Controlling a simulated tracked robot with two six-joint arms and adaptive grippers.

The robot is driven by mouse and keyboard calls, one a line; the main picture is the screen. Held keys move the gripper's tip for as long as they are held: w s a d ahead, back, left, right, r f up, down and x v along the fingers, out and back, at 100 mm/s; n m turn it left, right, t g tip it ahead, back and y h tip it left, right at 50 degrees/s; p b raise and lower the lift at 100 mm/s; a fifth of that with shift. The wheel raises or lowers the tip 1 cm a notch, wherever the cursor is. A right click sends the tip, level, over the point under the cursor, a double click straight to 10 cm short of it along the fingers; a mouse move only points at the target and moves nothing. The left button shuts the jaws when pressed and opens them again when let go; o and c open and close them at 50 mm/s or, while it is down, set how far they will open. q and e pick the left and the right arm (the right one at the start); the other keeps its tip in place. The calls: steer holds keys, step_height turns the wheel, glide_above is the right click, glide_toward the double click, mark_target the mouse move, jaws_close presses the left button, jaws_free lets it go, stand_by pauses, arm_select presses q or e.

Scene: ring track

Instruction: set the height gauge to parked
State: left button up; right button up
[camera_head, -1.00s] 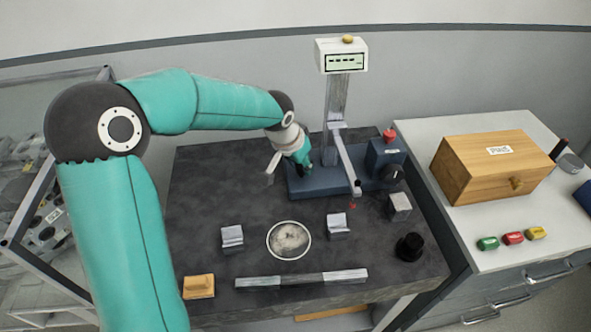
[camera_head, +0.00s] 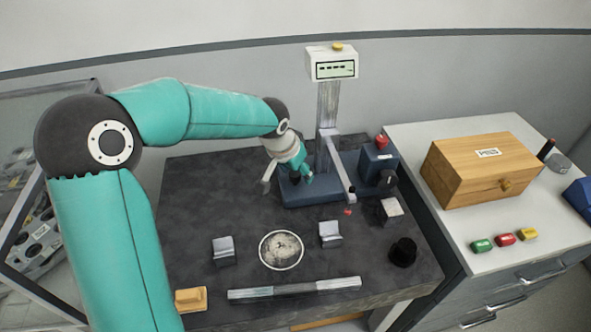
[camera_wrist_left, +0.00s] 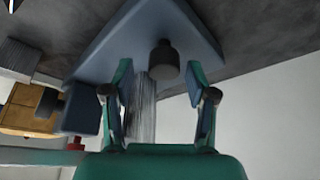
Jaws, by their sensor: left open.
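The height gauge stands at the back of the dark bench. It has a blue base (camera_head: 320,194), a grey column (camera_head: 327,105), a white display head (camera_head: 332,65) showing dashes, and a measuring arm (camera_head: 338,165) reaching forward with a red tip. My left gripper (camera_head: 301,178) is low over the left part of the base, beside the column. In the left wrist view its fingers (camera_wrist_left: 160,75) are open, with a dark round knob (camera_wrist_left: 164,58) on the blue base (camera_wrist_left: 130,45) seen between them. The column (camera_wrist_left: 143,105) shows behind. I cannot tell whether the fingers touch the knob. My right gripper is not in view.
A blue box with a red button (camera_head: 381,142) stands right of the gauge. Metal blocks (camera_head: 223,250), a round plate (camera_head: 281,250), a long bar (camera_head: 295,289) and a black cup (camera_head: 403,252) lie in front. A wooden box (camera_head: 480,168) is on the right cabinet.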

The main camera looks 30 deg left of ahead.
arm_select(q)
steer(key=v, duration=1.1)
steer(key=shift+s+r, duration=0.2)
steer(key=shift+r, duration=0.1)
